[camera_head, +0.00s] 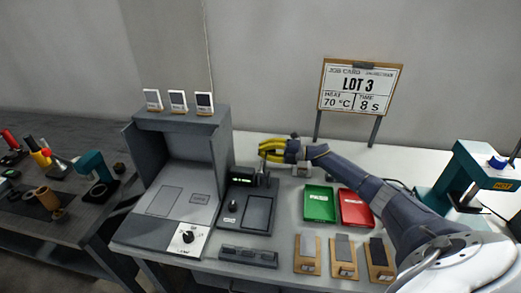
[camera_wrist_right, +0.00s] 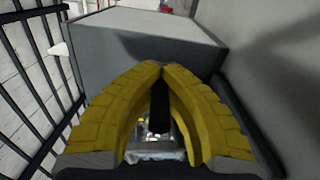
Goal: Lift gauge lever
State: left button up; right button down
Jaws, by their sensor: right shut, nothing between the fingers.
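The dark gauge (camera_head: 247,204) stands on the white table, right of the grey booth, with a small lit display at its back. A short dark upright part (camera_head: 263,177) stands beside the display; I cannot tell if it is the lever. My right gripper (camera_head: 264,149) reaches in from the right, its yellow fingers behind and above the gauge's display. In the right wrist view the fingers (camera_wrist_right: 160,68) meet at the tips with nothing gripped. A black rod (camera_wrist_right: 160,105) shows in the gap between the finger bases; whether it touches them is unclear. My left gripper is out of view.
The grey booth (camera_head: 178,160) stands close left of the gauge, with small cards on top. Green (camera_head: 319,203) and red (camera_head: 355,208) trays lie to the right, below my right arm. Wooden stands (camera_head: 343,258) line the front. A job card board (camera_head: 357,87) stands behind.

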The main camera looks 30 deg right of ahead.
jog(key=shift+d, duration=0.2)
jog(key=c, duration=1.4)
grip_release()
jog(key=shift+a, duration=0.1)
jog(key=shift+o, duration=0.2)
jog(key=v, duration=1.2)
